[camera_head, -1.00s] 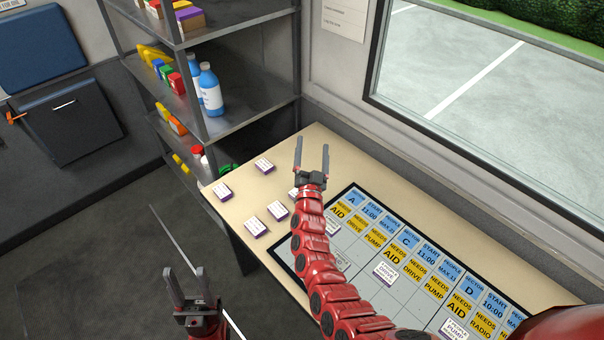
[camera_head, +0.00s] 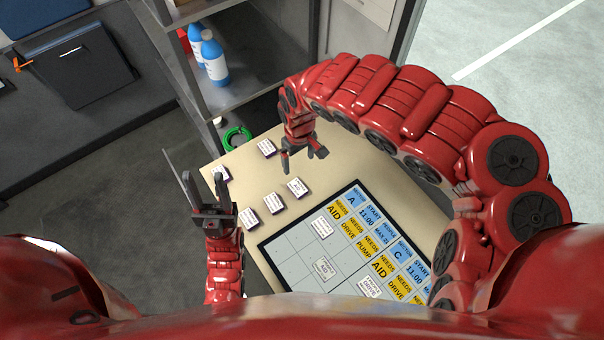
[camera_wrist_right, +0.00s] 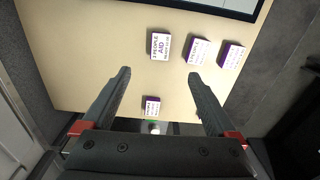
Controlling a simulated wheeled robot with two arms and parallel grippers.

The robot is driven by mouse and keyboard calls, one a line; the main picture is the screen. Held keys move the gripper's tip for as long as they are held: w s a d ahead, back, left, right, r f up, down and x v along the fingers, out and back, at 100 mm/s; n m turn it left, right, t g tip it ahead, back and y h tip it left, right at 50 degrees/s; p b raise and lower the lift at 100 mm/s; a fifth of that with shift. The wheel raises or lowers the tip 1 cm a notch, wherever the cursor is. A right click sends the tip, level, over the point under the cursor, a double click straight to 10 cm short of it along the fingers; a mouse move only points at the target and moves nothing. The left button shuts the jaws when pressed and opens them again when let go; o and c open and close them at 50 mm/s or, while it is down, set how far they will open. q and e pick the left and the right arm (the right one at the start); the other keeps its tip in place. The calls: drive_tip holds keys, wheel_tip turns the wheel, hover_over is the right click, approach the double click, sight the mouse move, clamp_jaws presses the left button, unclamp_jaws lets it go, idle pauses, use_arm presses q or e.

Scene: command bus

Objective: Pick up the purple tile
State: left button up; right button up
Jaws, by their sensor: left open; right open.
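White-faced tiles with purple sides lie on the beige tabletop left of the board: one at the left edge (camera_head: 221,173), one at the back (camera_head: 266,148), and three in a row: a right tile (camera_head: 297,187), a middle tile (camera_head: 273,203) and a front tile (camera_head: 249,218). My right gripper (camera_head: 303,153) is open and empty, pointing down above the table near the back and right tiles. In the right wrist view its fingers (camera_wrist_right: 160,75) are spread, with one tile (camera_wrist_right: 151,106) between them and a row of three beyond (camera_wrist_right: 196,50). My left gripper (camera_head: 204,192) is open near the table's left edge.
The dark-framed board (camera_head: 297,251) lies on the table, with a few tiles on it, such as one near its top (camera_head: 321,227). A shelf (camera_head: 250,80) with blue bottles (camera_head: 213,57) stands behind. A green ring-like object (camera_head: 235,137) is beside the table's back edge.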

wheel_tip(320, 180, down, 4)
drive_tip(key=b, duration=0.9)
hover_over(300, 187)
drive_tip(key=s, duration=0.1)
wheel_tip(300, 187, down, 7)
drive_tip(key=shift+r, duration=0.2)
drive_tip(key=shift+s+a+f, duration=0.1)
drive_tip(key=shift+f, duration=0.6)
wheel_tip(300, 187, down, 5)
drive_tip(key=shift+r, duration=0.15)
drive_tip(key=shift+w+f, duration=0.2)
drive_tip(key=shift+c, duration=0.3)
clamp_jaws()
